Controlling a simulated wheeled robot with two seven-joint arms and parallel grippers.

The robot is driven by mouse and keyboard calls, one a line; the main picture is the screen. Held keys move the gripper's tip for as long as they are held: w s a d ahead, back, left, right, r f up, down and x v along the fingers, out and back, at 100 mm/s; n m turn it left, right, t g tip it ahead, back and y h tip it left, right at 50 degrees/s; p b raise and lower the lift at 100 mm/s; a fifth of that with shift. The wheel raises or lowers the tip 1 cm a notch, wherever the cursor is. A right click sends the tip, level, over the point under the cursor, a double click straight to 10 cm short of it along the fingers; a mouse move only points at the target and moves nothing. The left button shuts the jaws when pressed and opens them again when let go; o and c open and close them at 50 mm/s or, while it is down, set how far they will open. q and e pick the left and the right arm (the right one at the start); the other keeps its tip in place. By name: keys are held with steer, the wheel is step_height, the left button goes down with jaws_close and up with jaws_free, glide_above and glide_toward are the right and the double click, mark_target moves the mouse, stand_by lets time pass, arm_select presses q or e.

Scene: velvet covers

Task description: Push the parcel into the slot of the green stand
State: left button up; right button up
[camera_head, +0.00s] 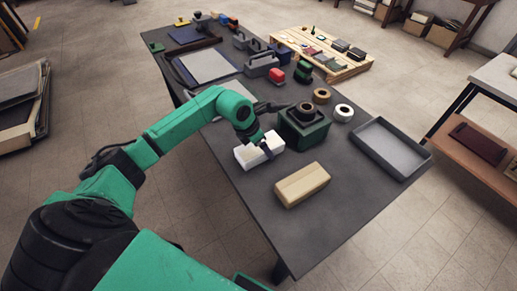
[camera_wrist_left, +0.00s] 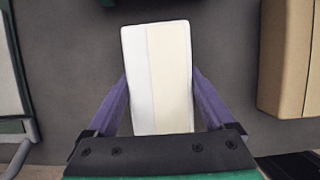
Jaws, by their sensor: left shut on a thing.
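A white parcel (camera_head: 259,150) with a cream stripe is at my left gripper (camera_head: 263,145), near the table's left edge. In the left wrist view the white parcel (camera_wrist_left: 157,75) lies between the two purple fingers of the left gripper (camera_wrist_left: 159,82), which is shut on its sides. The dark green stand (camera_head: 304,137) is just right of the parcel, with a dark round piece on top. Its slot cannot be made out. Part of it shows at the top of the left wrist view (camera_wrist_left: 155,10). My right gripper is not in view.
A tan box (camera_head: 302,185) lies on the dark table in front of the stand. Two tape rolls (camera_head: 344,112) (camera_head: 321,95) and a grey tray (camera_head: 389,148) are to the right. Tools and flat boards fill the far end. The near table end is clear.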

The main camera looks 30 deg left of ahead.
mark_target(277, 137)
arm_select(q)
steer(key=shift+w+d, duration=0.25)
steer(key=shift+w, duration=0.2)
steer(key=shift+w+d+b, duration=0.4)
steer(key=shift+w, duration=0.3)
steer(key=shift+w+d+b, duration=0.4)
steer(key=shift+w+d, duration=0.05)
steer(key=shift+w, duration=0.25)
steer(key=shift+w+d+b, duration=0.4)
steer(key=shift+w, duration=0.3)
